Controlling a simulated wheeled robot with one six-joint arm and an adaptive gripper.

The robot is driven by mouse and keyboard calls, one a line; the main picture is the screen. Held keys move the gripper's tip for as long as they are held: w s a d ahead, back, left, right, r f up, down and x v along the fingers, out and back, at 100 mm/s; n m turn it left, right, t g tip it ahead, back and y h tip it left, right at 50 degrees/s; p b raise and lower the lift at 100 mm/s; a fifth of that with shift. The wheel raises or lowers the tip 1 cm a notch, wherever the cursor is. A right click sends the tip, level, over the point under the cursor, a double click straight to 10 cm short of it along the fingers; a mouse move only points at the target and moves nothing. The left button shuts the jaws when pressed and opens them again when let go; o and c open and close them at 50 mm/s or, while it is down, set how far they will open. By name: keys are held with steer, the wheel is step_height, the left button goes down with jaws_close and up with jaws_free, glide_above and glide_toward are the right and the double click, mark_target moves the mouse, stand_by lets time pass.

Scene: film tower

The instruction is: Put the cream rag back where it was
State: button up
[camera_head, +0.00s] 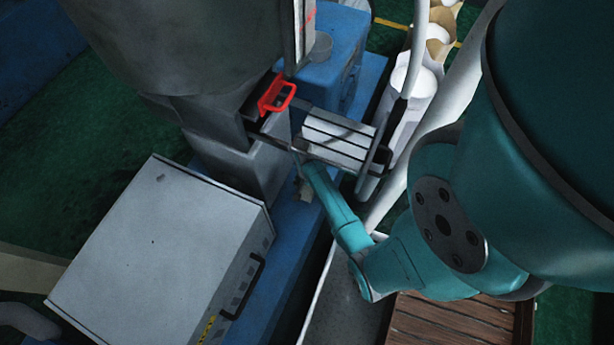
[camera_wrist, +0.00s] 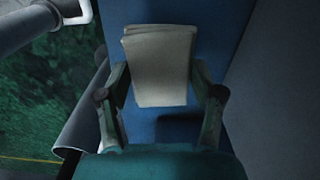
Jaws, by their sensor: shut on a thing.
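The cream rag (camera_wrist: 160,62) is a folded, flat, pale cloth in the wrist view. It lies between the two fingers of my gripper (camera_wrist: 160,78), which is shut on it. A blue surface shows behind the rag, with a dark shadow to the lower right. In the head view my gripper (camera_head: 304,178) is at the end of the teal arm, low beside the grey machine column. I cannot tell whether the rag touches the blue surface.
A grey machine (camera_head: 200,60) with a red handle (camera_head: 275,94) stands close by, beside a light slatted block (camera_head: 338,138). A grey box (camera_head: 160,250) stands at the lower left. Pale pipes and white rolls (camera_head: 415,90) are at the right. Green floor is open at the left.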

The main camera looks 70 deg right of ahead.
mark_target(307, 192)
steer(key=shift+f, duration=2)
steer(key=shift+f, duration=0.2)
steer(key=o, duration=1.1)
steer(key=shift+r, duration=0.15)
